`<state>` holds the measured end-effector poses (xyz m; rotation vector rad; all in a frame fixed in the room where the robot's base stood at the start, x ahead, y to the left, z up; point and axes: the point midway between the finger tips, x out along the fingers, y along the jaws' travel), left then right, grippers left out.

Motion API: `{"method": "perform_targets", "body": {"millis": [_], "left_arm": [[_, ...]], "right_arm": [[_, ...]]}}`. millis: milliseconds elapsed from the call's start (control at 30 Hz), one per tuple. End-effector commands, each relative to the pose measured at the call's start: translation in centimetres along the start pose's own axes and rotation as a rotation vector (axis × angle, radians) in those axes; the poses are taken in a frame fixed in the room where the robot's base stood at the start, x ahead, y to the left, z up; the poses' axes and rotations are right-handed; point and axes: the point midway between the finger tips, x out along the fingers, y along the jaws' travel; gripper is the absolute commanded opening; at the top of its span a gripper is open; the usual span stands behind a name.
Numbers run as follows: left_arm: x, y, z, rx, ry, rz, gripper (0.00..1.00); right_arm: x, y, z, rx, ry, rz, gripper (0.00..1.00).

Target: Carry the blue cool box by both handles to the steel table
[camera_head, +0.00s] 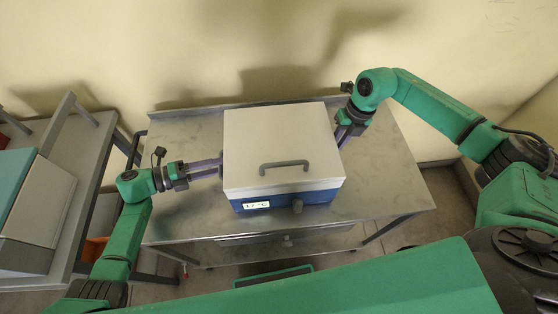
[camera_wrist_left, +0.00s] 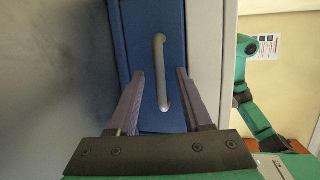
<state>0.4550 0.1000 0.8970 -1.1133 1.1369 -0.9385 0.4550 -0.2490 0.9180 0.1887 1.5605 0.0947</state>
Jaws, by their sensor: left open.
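The blue cool box (camera_head: 285,190) has a white lid with a grey handle on top and a small display on its front. It stands upright on the steel table (camera_head: 390,190). My left gripper (camera_head: 220,168) is at the box's left side. In the left wrist view, its open fingers (camera_wrist_left: 160,95) are on either side of the grey side handle (camera_wrist_left: 160,72); I cannot tell whether they touch it. My right gripper (camera_head: 345,132) is at the box's right side. The handle there is hidden, and its jaw opening is unclear.
A bench (camera_head: 75,190) with a white and teal device (camera_head: 35,205) stands at the left. A wall (camera_head: 200,50) runs close behind the table. Bare tabletop shows on both sides of the box. An orange thing (camera_head: 95,246) is low between the bench and table.

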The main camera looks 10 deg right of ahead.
Motion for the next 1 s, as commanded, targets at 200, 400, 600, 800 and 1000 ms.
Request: {"method": "perform_targets", "body": {"millis": [200, 400, 600, 800, 1000], "left_arm": [[-0.03, 0.02, 0.0, 0.0, 0.0, 0.001, 0.34], [-0.05, 0.03, 0.0, 0.0, 0.0, 0.001, 0.0], [-0.07, 0.05, -0.01, 0.0, 0.0, 0.001, 0.0], [-0.07, 0.07, -0.01, 0.0, 0.0, 0.002, 0.0], [-0.08, 0.08, -0.01, 0.0, 0.0, 0.002, 0.0]], "right_arm": [[-0.01, 0.0, -0.01, 0.0, 0.001, 0.0, 0.07], [-0.03, 0.0, 0.0, 0.0, 0.0, 0.0, 0.0], [-0.05, 0.0, 0.01, 0.001, 0.0, 0.0, 0.0], [-0.06, -0.01, 0.02, 0.001, 0.0, 0.0, 0.0], [-0.07, -0.02, 0.03, 0.001, -0.001, 0.0, 0.0]]}}
